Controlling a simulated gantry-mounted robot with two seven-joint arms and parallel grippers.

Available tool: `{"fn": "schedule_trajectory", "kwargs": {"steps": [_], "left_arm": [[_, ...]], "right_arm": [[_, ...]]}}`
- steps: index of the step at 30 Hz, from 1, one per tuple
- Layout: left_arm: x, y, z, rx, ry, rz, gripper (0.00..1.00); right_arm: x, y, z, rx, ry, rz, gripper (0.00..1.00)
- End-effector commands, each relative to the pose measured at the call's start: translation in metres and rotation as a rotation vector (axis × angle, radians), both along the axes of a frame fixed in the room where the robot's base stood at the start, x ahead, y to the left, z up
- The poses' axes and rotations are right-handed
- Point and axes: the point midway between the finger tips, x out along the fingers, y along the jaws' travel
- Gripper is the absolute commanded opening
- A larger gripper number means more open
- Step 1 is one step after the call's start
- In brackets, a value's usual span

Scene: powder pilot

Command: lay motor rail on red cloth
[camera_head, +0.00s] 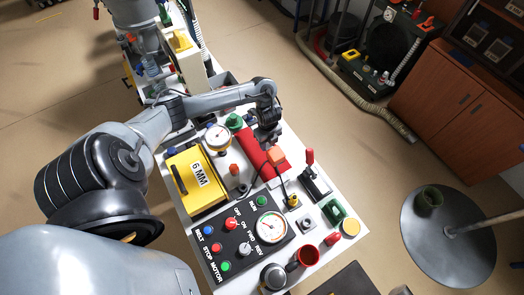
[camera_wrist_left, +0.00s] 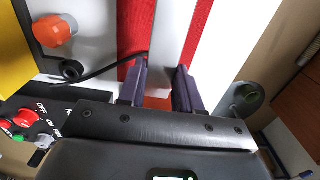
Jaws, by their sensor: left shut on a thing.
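The red cloth (camera_head: 252,146) lies on the white bench top, between the yellow 6 MM box and the bench's right edge. In the left wrist view the cloth (camera_wrist_left: 202,30) shows on both sides of a pale grey bar, which I take for the motor rail (camera_wrist_left: 172,35). My left gripper (camera_head: 269,137) is over the cloth. In the left wrist view its fingers (camera_wrist_left: 162,88) are on either side of the bar, shut on it. Whether the bar touches the cloth is unclear. My right gripper is not in view.
A yellow 6 MM box (camera_head: 197,181) and a dial gauge (camera_head: 217,137) stand left of the cloth. A black control panel (camera_head: 240,243) lies nearer. A red-handled clamp (camera_head: 314,178) stands to the right. A thin black cable (camera_wrist_left: 105,66) runs towards the fingers.

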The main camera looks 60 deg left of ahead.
Motion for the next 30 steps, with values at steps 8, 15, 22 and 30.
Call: {"fn": "schedule_trajectory", "kwargs": {"steps": [8, 15, 22, 30], "left_arm": [[-0.001, 0.0, -0.04, -0.001, 0.001, 0.002, 0.0], [-0.001, 0.0, -0.058, 0.0, 0.003, 0.002, 0.0], [-0.001, 0.0, -0.081, 0.0, 0.001, 0.002, 0.0], [0.0, 0.0, -0.082, 0.0, 0.0, 0.0, 0.0]], "right_arm": [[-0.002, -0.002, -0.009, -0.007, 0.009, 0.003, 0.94], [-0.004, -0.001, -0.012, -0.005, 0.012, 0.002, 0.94], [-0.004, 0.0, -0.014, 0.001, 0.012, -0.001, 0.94], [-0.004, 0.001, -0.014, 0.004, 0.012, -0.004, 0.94]]}}
